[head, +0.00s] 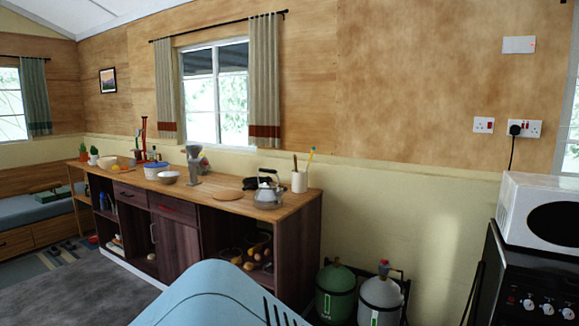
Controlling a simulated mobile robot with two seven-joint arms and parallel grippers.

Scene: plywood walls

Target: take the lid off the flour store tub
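I cannot make out a flour store tub or its lid for certain in the head view. A blue and white round container (156,171) stands on the far part of the wooden counter (235,204); it is too small to tell whether it is a tub or a bowl. Neither of my grippers is in view.
A microwave (535,210) sits on the black cooker (515,285).

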